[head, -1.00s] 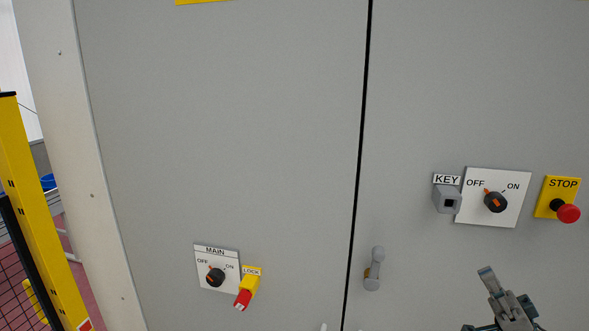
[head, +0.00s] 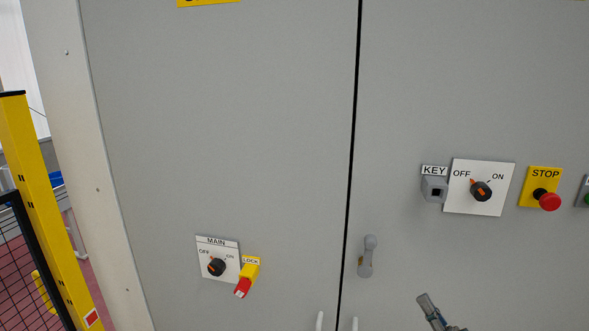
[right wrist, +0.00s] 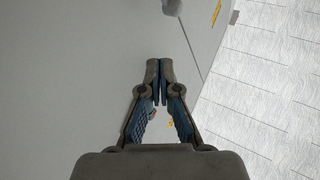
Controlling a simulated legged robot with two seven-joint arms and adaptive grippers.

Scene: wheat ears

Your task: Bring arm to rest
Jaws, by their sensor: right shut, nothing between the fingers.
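My right gripper (head: 428,304) shows at the bottom edge of the head view, in front of the right cabinet door and below the door handle (head: 367,256). In the right wrist view its fingers (right wrist: 159,68) meet at the tips with nothing between them. It is apart from the switches. My left gripper is not in view.
A grey cabinet (head: 230,130) fills the head view. It carries a MAIN switch (head: 217,266), a red and yellow lock (head: 246,277), a key socket (head: 435,189), an OFF/ON switch (head: 481,191) and a red STOP button (head: 548,200). A yellow fence post (head: 45,200) stands left.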

